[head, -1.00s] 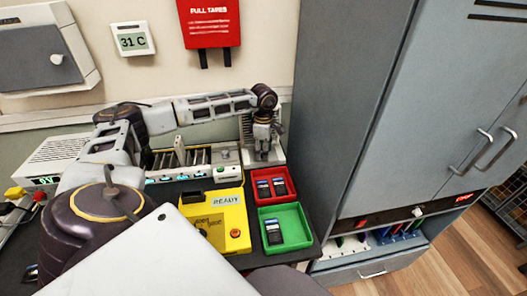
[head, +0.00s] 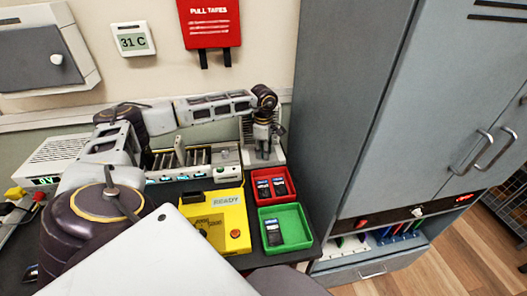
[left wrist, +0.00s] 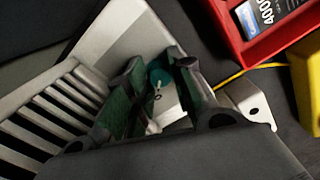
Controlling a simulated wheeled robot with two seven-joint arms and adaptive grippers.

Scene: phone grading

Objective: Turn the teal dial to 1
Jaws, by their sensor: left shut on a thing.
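The teal dial (left wrist: 156,74) shows in the left wrist view between the fingers of my left gripper, with a pale plate carrying a small dark mark beside it. My left gripper (head: 264,151) is shut on the dial, at the front of a light grey device (head: 247,130) against the wall. In the head view the gripper covers the dial. I cannot read which number the dial points to. My right gripper is not in view.
A red tray (head: 257,175) with dark phones and a green tray (head: 301,233) with one phone lie in front of the device. A yellow box (head: 240,207) marked READY sits to their left. A tall grey cabinet (head: 345,100) stands close on the right.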

